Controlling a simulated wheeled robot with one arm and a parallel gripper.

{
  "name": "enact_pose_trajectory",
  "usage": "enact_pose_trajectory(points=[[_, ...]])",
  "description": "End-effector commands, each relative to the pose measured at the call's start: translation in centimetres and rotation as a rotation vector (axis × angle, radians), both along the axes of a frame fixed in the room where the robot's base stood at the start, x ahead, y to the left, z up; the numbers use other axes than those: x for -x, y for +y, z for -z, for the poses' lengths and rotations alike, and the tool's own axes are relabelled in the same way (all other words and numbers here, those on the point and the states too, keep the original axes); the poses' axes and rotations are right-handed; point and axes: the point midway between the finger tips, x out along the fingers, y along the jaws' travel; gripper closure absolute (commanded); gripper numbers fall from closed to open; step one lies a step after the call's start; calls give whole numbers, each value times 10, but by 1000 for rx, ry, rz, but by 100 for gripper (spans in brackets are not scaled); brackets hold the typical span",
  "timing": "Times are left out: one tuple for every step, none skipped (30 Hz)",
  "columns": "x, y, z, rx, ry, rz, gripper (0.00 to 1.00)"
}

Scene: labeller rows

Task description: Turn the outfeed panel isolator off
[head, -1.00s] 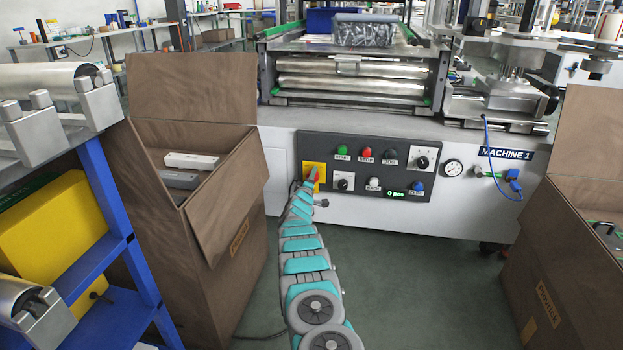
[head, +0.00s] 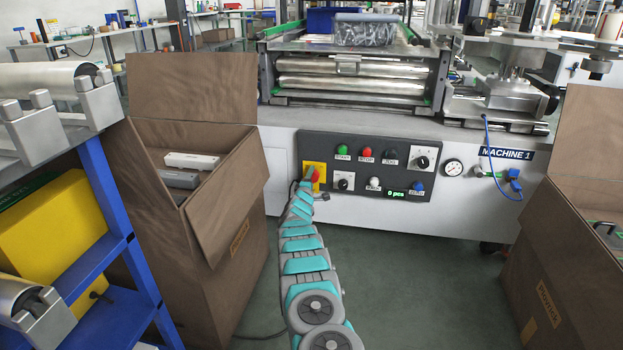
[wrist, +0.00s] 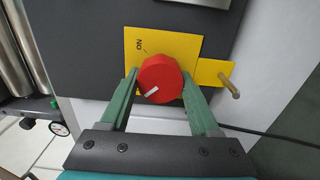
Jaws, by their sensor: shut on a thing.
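The isolator is a round red knob (wrist: 163,73) on a yellow plate (wrist: 190,45). In the head view the red knob (head: 316,176) and yellow plate (head: 316,165) are at the left end of the dark control panel (head: 400,155). My gripper (wrist: 159,76) has its two green fingers on either side of the knob, shut on it. A white mark on the knob points to the lower left in the wrist view. Any OFF label cannot be seen.
A yellow tab with a brass-coloured pin (wrist: 230,86) juts out right of the plate in the wrist view. Open cardboard boxes stand left (head: 240,270) and right (head: 540,260) of the machine. A blue rack (head: 105,190) is at the far left. Grey floor lies between.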

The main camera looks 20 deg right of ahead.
Motion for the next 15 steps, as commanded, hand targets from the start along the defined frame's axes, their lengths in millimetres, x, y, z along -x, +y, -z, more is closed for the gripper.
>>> enact_pose_trajectory(points=[[0,0,0,2,1,-1,93],[0,0,0,2,1,-1,93],[0,0,0,2,1,-1,93],[0,0,0,2,1,-1,93],[0,0,0,2,1,-1,93],[0,0,0,2,1,-1,34],[0,0,0,2,1,-1,31],[0,0,0,1,1,-1,27],[0,0,0,1,1,-1,23],[0,0,0,1,1,-1,19],[0,0,0,1,1,-1,16],[0,0,0,1,1,-1,11],[0,0,0,1,1,-1,8],[0,0,0,1,1,0,7],[0,0,0,1,1,0,7]])
